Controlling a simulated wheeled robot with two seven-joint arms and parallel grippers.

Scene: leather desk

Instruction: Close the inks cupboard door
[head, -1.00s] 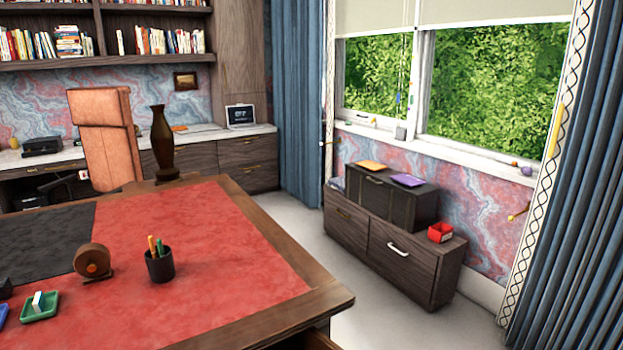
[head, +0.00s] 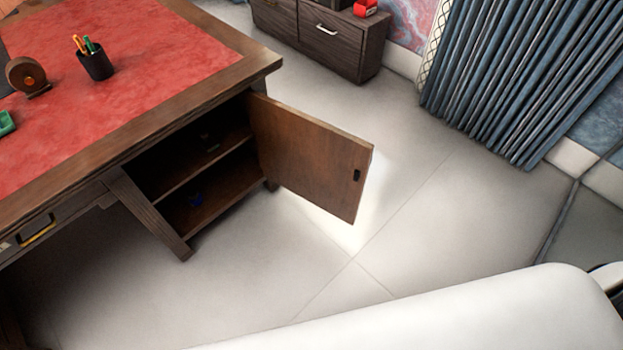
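A brown wooden cupboard door (head: 308,158) stands wide open at the right end of the desk, hinged at the desk's corner and swung out over the floor. It has a small dark pull (head: 357,175) near its free edge. The open cupboard (head: 205,185) behind it shows a shelf and a dark interior, with a small blue item (head: 196,200) low inside. No label shows that this is the inks cupboard. Neither of my grippers is in view.
The desk (head: 150,100) with its red leather top fills the upper left and holds a pen cup (head: 95,60) and a tape dispenser (head: 27,76). A low cabinet (head: 325,35) stands at the back. Pale floor (head: 430,200) around the door is clear. A white rounded surface crosses the bottom.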

